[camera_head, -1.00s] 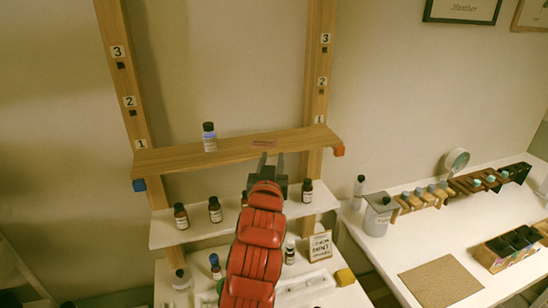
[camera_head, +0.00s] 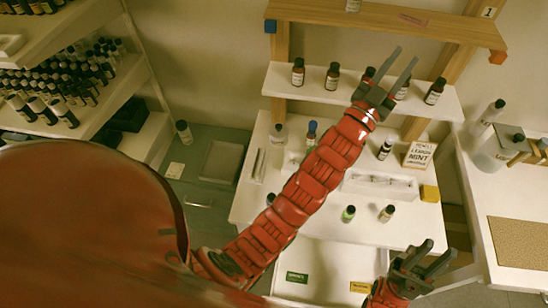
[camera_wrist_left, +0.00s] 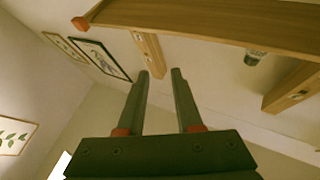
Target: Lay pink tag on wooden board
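The wooden board (camera_head: 380,14) is the upper shelf between two wooden uprights. The pink tag (camera_head: 413,20) lies flat on it, near its right part, in the head view. My left gripper (camera_head: 405,56) is open and empty, just below and in front of the board's front edge as seen in the head view. In the left wrist view the left fingers (camera_wrist_left: 160,72) stand apart with nothing between them, and the board's underside (camera_wrist_left: 200,18) is above them. The tag is hidden there.
A white shelf (camera_head: 310,90) with several brown bottles is below the board. Lower down is a white table (camera_head: 255,205) with bottles and a small sign (camera_head: 420,155). A cork mat (camera_head: 520,250) lies on the right counter.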

